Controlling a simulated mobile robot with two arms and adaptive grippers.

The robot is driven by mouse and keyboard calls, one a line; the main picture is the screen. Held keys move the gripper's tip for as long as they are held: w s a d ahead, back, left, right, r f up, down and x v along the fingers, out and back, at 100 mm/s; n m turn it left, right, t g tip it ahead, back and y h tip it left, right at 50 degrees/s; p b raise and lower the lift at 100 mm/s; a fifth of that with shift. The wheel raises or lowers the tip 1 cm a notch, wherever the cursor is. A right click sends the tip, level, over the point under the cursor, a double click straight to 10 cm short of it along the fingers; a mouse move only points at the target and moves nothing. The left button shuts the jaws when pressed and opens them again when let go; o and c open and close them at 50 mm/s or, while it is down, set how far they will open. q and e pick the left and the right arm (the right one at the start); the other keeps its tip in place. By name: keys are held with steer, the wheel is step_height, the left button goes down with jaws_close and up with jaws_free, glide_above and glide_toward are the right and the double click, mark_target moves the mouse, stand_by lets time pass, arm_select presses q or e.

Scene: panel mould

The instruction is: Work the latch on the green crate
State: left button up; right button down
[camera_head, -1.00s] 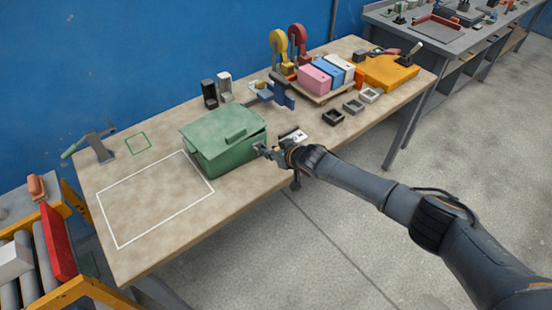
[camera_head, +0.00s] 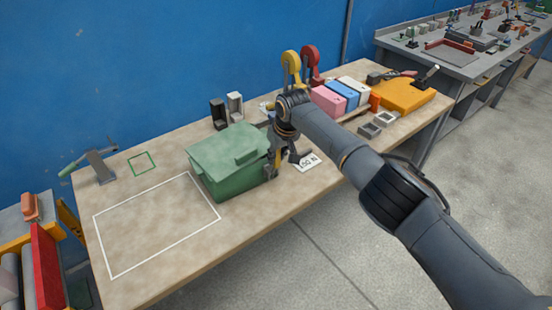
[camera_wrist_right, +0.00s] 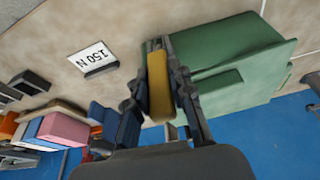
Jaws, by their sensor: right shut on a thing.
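The green crate (camera_head: 228,172) stands on the workbench with its lid down. It also shows in the right wrist view (camera_wrist_right: 222,62). My right gripper (camera_head: 276,166) points down at the crate's right end. In the right wrist view, its fingers (camera_wrist_right: 160,62) are shut on a yellow latch (camera_wrist_right: 158,88) beside the crate's end. In the head view, the gripper hides most of the latch. My left gripper is in neither view.
A "150 N" card (camera_head: 307,162) lies right of the gripper. Pink, blue and white blocks (camera_head: 328,99), hooks (camera_head: 310,65) and an orange case (camera_head: 403,96) stand further right. A white outlined rectangle (camera_head: 112,277) left of the crate is empty.

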steer(key=shift+s, duration=0.1)
stand_by(0.4)
steer(key=c, duration=1.2)
jaws_free()
steer(key=shift+o, duration=0.2)
steer(key=shift+r, duration=0.1)
steer(key=shift+r, duration=0.55)
steer(key=v, duration=1)
steer(key=shift+r, duration=0.35)
steer(key=shift+s, duration=0.1)
